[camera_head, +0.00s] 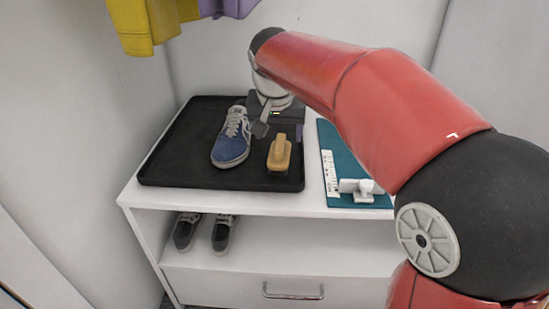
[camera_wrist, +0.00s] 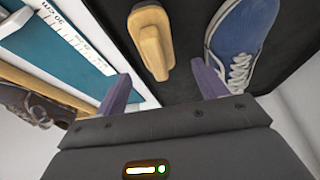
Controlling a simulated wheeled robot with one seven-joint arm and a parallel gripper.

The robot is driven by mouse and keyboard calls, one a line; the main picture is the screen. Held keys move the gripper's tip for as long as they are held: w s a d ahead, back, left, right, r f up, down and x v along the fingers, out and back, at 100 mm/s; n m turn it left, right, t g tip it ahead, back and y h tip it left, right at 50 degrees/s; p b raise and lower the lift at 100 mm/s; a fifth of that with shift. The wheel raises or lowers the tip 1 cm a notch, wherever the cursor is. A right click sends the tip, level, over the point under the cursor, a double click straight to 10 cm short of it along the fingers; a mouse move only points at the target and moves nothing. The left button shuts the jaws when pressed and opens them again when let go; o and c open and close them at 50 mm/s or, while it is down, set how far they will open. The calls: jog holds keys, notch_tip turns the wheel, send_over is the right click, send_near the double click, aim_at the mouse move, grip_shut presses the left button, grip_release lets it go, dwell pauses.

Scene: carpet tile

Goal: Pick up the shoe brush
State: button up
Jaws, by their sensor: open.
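The shoe brush (camera_head: 279,155) has a tan wooden body with a raised handle and lies on the black tray, right of the blue shoe. In the wrist view the brush (camera_wrist: 150,40) shows at the top, ahead of the jaws and roughly between their lines. My gripper (camera_wrist: 162,92) is open, its two purple-grey fingers apart with nothing between them. In the head view my gripper (camera_head: 282,130) is just behind the brush, partly hidden by my wrist and arm.
A blue shoe (camera_head: 231,140) lies close left of the brush on the black tray (camera_head: 180,160). Right of the tray is a teal board (camera_head: 335,146) with a white measuring scale and slider. Dark shoes (camera_head: 222,234) stand on the shelf below. Yellow cloth (camera_head: 140,25) hangs above.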

aim_at(280, 142)
jog(key=x, duration=0.2)
jog(key=b+x, duration=0.1)
jog(key=x, duration=0.3)
jog(key=shift+s+d+f, duration=0.1)
jog(key=shift+s+d, duration=0.05)
jog(key=shift+s, duration=0.15)
jog(key=c, duration=1.1)
